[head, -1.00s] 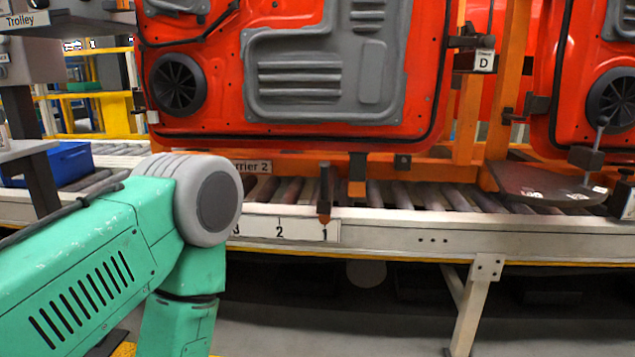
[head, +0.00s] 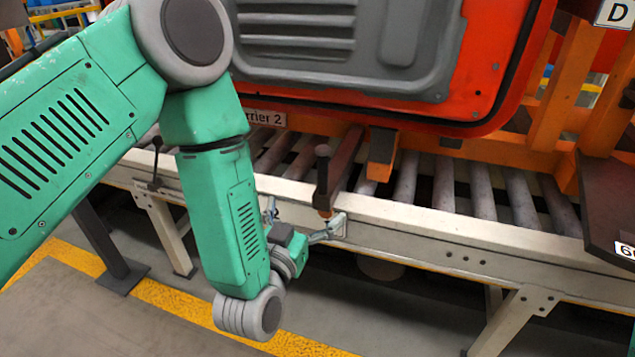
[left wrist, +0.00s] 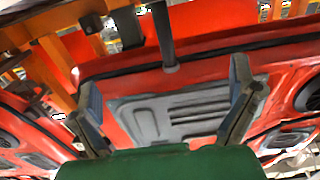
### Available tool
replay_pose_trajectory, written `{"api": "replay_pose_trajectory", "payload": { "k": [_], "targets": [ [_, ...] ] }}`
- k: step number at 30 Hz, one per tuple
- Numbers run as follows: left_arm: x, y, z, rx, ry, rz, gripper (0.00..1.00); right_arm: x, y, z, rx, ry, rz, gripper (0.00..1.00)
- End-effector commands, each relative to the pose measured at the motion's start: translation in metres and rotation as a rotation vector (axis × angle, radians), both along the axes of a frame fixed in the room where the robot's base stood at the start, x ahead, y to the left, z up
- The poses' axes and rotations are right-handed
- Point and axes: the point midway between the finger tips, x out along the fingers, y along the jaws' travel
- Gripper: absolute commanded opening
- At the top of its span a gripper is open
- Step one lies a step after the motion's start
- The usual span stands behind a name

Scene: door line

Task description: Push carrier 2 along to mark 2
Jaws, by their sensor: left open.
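Carrier 2 (head: 480,150) is an orange frame on the roller line, bearing a red door panel (head: 485,70). Its label, partly covered by my arm, reads "rrier 2" (head: 262,118). A dark bar (head: 340,170) with an upright peg sticks out from it over the line's front rail. Just below is the right end of the white mark strip (head: 340,226); mark 2 is hidden behind my left arm and gripper. My left gripper (head: 328,233) is open beside the peg's lower end; contact cannot be told. In the left wrist view its fingers (left wrist: 165,80) stand apart, with the bar between and beyond them.
The pale front rail (head: 440,232) of the roller line runs across the view, with legs below. A dark plate (head: 608,205) juts out at the right. Sign D (head: 614,12) hangs at the top right. Floor with yellow edging (head: 180,305) lies in front.

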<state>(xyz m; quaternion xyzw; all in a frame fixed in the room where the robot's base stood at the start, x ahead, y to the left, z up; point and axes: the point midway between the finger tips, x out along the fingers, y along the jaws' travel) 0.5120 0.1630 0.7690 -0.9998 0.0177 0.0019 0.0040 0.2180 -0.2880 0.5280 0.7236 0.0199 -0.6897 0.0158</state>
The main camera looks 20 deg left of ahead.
Motion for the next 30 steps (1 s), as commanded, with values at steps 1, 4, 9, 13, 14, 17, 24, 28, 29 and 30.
{"api": "replay_pose_trajectory", "payload": {
  "k": [1, 4, 9, 13, 14, 17, 24, 28, 29, 30],
  "targets": [
    [0.002, 0.002, 0.001, -0.001, -0.004, 0.003, 1.00, -0.001, 0.000, 0.000, 0.000, 0.002, 0.000, 0.00],
    [0.010, 0.002, 0.000, -0.003, -0.006, 0.003, 1.00, -0.001, 0.000, -0.003, 0.000, 0.003, 0.001, 0.00],
    [0.034, -0.002, -0.001, 0.002, -0.005, 0.003, 1.00, -0.001, 0.001, -0.007, 0.001, 0.002, 0.001, 0.00],
    [0.054, -0.005, -0.001, 0.005, -0.004, 0.003, 1.00, -0.001, 0.001, -0.012, 0.001, 0.002, 0.001, 0.00],
    [0.058, -0.006, -0.001, 0.005, -0.004, 0.003, 1.00, -0.001, 0.001, -0.013, 0.001, 0.002, 0.001, 0.00],
    [0.073, -0.007, 0.000, 0.006, -0.004, 0.002, 1.00, -0.001, 0.000, -0.017, 0.000, 0.002, 0.001, 0.00],
    [0.106, -0.005, -0.001, 0.002, -0.002, 0.002, 1.00, -0.001, 0.000, -0.019, 0.000, 0.001, 0.000, 0.00],
    [0.117, -0.004, -0.001, 0.001, -0.001, 0.002, 1.00, -0.001, 0.000, -0.020, 0.000, 0.001, 0.000, 0.00],
    [0.119, -0.004, -0.001, 0.002, -0.001, 0.002, 1.00, -0.001, 0.000, -0.020, 0.000, 0.001, 0.001, 0.00],
    [0.120, -0.005, -0.001, 0.002, -0.001, 0.002, 1.00, -0.001, 0.001, -0.020, 0.000, 0.001, 0.001, 0.00]
  ]
}}
